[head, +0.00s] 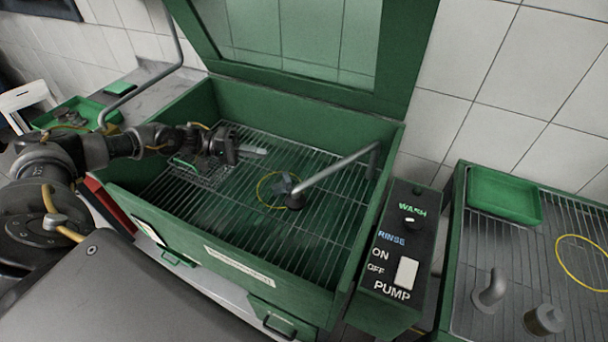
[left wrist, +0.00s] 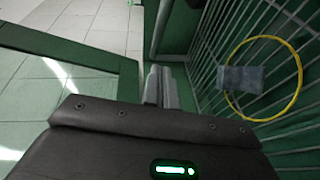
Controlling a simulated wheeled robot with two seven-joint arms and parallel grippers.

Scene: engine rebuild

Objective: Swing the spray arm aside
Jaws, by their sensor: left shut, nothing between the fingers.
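The spray arm (head: 335,172) is a grey tube inside the open green washer tank. It starts from an upright bend near the right wall and reaches left over the wire rack. Its dark nozzle end (head: 295,201) sits beside a grey part (head: 281,185) within a yellow ring (head: 260,194). My left gripper (head: 262,151) is shut and empty over the rack, toward the back left, clear of the spray arm. In the left wrist view, its fingers (left wrist: 161,88) are together; the grey part (left wrist: 246,79) and ring lie to their right. My right gripper is not in view.
The washer's green rim (head: 230,265) surrounds the rack, and its windowed lid (head: 300,75) stands open behind. A small wire basket (head: 200,172) lies under my left gripper. A control box (head: 398,255) stands right of the tank. A second rack with a green tray (head: 503,195) is farther right.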

